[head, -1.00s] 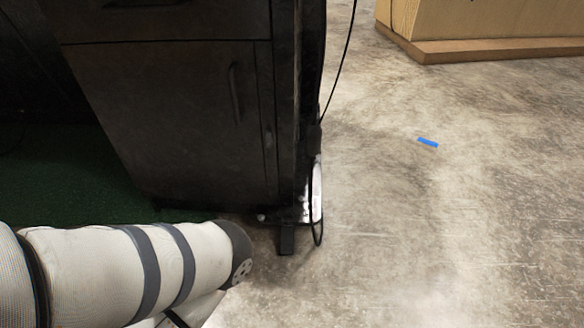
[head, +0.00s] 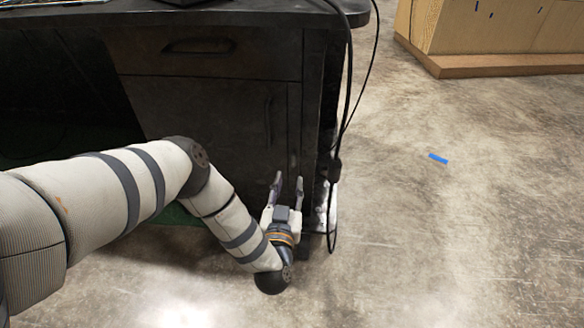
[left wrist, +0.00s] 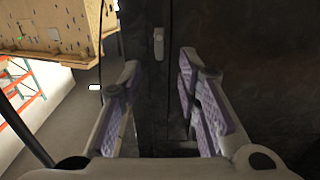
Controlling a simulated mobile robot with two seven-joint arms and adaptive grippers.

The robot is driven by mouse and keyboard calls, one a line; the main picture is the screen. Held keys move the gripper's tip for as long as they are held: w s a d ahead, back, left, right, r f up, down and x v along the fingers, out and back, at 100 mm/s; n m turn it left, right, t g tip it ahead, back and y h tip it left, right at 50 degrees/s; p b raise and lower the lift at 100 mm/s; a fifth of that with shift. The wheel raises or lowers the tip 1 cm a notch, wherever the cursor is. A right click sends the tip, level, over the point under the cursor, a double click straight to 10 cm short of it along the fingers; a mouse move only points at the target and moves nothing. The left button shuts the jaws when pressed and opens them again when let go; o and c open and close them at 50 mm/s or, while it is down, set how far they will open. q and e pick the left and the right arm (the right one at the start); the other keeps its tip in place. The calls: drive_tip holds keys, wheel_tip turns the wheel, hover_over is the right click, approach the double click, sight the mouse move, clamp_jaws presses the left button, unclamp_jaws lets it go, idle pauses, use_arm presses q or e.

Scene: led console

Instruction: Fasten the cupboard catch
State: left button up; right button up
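The dark cupboard (head: 200,110) stands under the desk top, and its door appears closed, with a vertical handle (head: 268,120) near the right edge. In the left wrist view, a small grey catch (left wrist: 158,43) sits upright on the dark front, beside a vertical seam. My left gripper (head: 288,182) is open and empty, low in front of the cupboard's right edge. In the left wrist view, the left gripper's purple-padded fingers (left wrist: 159,65) stand either side of the catch's line, apart from it. The catch is too dark and small to make out clearly in the head view. My right gripper is not seen.
A drawer (head: 205,62) is above the door. Black cables (head: 343,110) hang down the desk's right side, close to my left gripper. A wooden crate (head: 500,40) stands at the back right. The concrete floor is clear on the right, except for blue tape (head: 438,158).

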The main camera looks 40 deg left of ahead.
sight(293, 161)
use_arm(q)
drive_tip(key=b+x, duration=0.2)
drive_tip(key=x, duration=0.4)
drive_tip(key=shift+w+a+f, duration=0.2)
drive_tip(key=shift+w, duration=0.1)
drive_tip(key=shift+w+a+r, duration=0.1)
drive_tip(key=shift+w+r, duration=0.05)
drive_tip(key=shift+w, duration=0.15)
drive_tip(key=shift+c, duration=0.2)
clamp_jaws()
